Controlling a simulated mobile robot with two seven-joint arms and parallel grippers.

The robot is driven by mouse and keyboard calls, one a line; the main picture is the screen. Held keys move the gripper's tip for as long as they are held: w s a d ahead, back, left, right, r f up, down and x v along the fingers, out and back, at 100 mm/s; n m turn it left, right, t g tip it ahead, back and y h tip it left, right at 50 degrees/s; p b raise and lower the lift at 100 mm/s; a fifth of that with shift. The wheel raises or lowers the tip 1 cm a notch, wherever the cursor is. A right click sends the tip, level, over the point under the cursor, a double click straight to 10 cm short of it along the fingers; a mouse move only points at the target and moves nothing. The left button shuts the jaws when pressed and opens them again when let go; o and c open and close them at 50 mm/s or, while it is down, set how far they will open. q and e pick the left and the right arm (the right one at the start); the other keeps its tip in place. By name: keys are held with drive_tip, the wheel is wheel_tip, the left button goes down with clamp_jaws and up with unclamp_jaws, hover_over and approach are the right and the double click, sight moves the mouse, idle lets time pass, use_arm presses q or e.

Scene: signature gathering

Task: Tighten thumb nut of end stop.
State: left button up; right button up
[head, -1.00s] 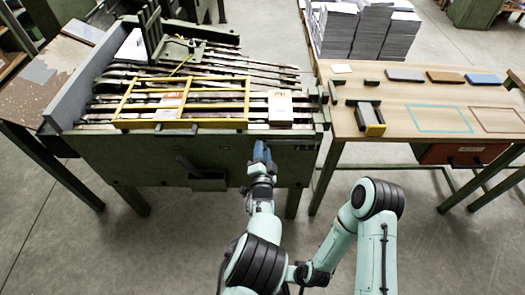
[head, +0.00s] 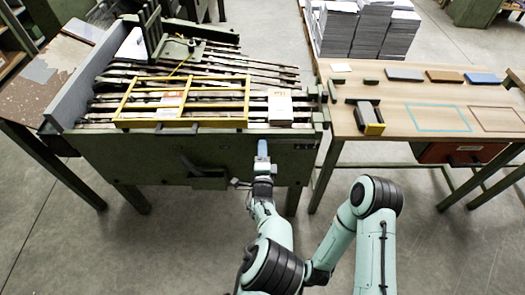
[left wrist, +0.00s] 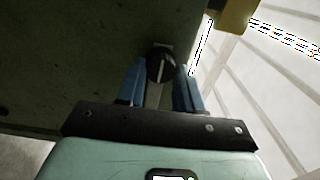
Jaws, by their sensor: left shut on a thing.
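The thumb nut (left wrist: 161,65) is a round black knob with a pale line across its face. In the left wrist view it sits on the machine's dark green front panel, between the blue fingers of my left gripper (left wrist: 160,75). In the head view my left gripper (head: 262,150) is upright against the right part of that panel, shut on the nut, which it hides there. I cannot clearly make out the end stop itself. My right gripper is not in view.
The machine's front panel (head: 130,155) fills the space before my gripper. A yellow guard frame (head: 180,123) lies over its top. A wooden table (head: 430,95) with small blocks stands to the right. Paper stacks (head: 375,30) stand behind. Open floor lies in front.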

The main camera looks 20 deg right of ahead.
use_arm(q)
drive_tip(key=shift+a+f, duration=0.1)
idle(0.3)
drive_tip(key=o, duration=1)
drive_tip(key=shift+o, duration=0.2)
drive_tip(key=p+v, duration=0.2)
drive_tip(key=v, duration=1.1)
drive_tip(key=shift+s, duration=0.2)
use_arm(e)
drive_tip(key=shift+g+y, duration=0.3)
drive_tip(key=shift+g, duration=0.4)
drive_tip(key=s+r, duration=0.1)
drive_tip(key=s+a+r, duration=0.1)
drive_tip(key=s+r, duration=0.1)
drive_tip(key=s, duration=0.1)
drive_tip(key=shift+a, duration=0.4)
